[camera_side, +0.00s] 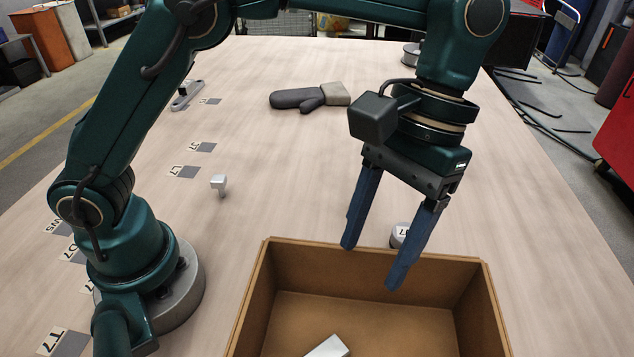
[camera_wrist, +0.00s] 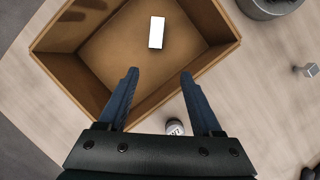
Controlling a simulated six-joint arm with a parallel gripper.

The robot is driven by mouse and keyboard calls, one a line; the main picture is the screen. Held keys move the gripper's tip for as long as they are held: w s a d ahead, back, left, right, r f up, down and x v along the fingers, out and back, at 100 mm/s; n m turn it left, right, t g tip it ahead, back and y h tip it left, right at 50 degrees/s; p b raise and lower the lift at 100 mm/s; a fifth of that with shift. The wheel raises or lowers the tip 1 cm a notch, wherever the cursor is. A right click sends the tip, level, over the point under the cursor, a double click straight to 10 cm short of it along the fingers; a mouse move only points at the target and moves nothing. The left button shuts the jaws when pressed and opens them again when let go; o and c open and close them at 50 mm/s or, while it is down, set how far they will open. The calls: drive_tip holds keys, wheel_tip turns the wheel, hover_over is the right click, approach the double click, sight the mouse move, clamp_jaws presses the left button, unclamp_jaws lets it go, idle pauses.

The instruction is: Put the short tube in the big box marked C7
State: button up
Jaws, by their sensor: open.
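A big open brown box (camera_side: 258,290) stands at the front of the table in the side view, and its corner shows in the wrist view (camera_wrist: 60,62). I see no C7 mark on its visible walls. A short pale metal piece (camera_side: 328,347), which looks like the short tube, lies on the box floor. In the wrist view it is a bright white rectangle (camera_wrist: 156,32), apart from the walls. My gripper (camera_side: 370,266) is open and empty, its fingers pointing down over the box's far side. In the wrist view the fingers (camera_wrist: 159,73) are spread, with the tube beyond their tips.
A small labelled round object (camera_side: 400,235) stands just behind the box. A small grey bracket (camera_side: 219,184) is left of it on the table. A dark glove (camera_side: 310,97) lies farther back. Label cards with grey squares (camera_side: 187,172) line the left side. The mid-table is mostly clear.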

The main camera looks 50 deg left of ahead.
drive_tip(key=s+a+r+t, duration=0.1)
drive_tip(key=a+r+t, duration=0.4)
drive_tip(key=a, duration=0.5)
drive_tip(key=s+a+f+t, duration=0.3)
drive_tip(key=s+a+t, duration=0.1)
drive_tip(key=a, duration=0.3)
drive_tip(key=shift+s, duration=0.35)
